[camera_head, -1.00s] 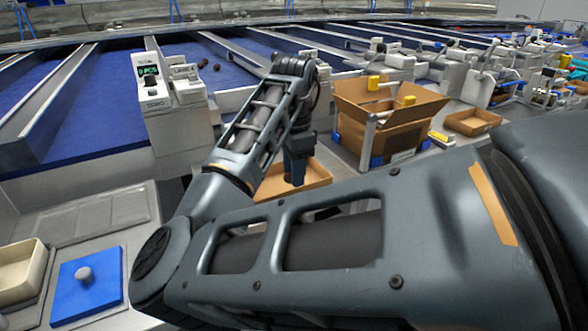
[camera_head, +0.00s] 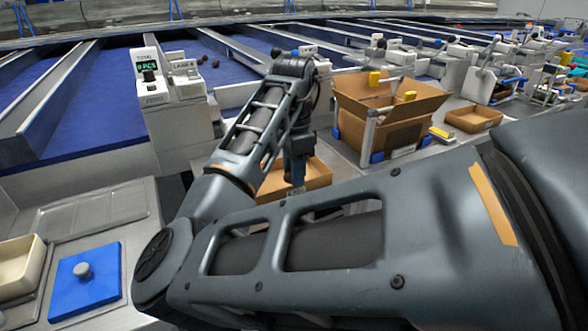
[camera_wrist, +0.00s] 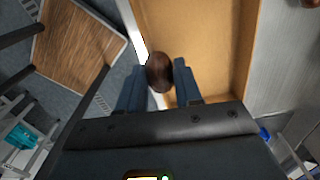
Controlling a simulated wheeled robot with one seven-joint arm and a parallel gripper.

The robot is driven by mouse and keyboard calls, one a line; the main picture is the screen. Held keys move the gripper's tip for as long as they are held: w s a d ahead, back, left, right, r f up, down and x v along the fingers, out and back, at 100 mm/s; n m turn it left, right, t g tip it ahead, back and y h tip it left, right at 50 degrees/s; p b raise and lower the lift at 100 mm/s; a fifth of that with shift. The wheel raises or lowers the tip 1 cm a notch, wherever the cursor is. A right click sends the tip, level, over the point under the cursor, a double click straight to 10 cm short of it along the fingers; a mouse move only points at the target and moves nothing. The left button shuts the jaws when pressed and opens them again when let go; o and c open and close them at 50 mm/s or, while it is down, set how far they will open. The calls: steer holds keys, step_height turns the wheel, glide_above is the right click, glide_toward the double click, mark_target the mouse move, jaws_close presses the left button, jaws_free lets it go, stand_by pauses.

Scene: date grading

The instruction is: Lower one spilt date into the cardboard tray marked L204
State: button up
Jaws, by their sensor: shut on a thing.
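My gripper (camera_wrist: 160,85) is shut on a dark brown date (camera_wrist: 160,72), held between its fingertips in the wrist view. Behind the date lies the bare inside of a cardboard tray (camera_wrist: 205,35); the date overlaps the tray's left edge in that view. In the head view my gripper (camera_head: 297,180) points down at the cardboard tray (camera_head: 320,180), and the arm covers part of the tray. The held date cannot be made out there. No L204 marking can be read on the tray.
A large open cardboard box (camera_head: 385,105) stands right of the tray, with another shallow cardboard tray (camera_head: 473,118) beyond. A counter display (camera_head: 148,67) stands to the left. Several dates (camera_head: 204,60) lie on the blue belt. A brown object (camera_wrist: 311,3) shows at the wrist view's top right.

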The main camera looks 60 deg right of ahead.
steer(key=o, duration=0.7)
steer(key=shift+o, duration=0.2)
step_height(320, 180, up, 8)
steer(key=shift+f+p, duration=0.1)
steer(key=shift+p, duration=0.3)
steer(key=shift+s, duration=0.1)
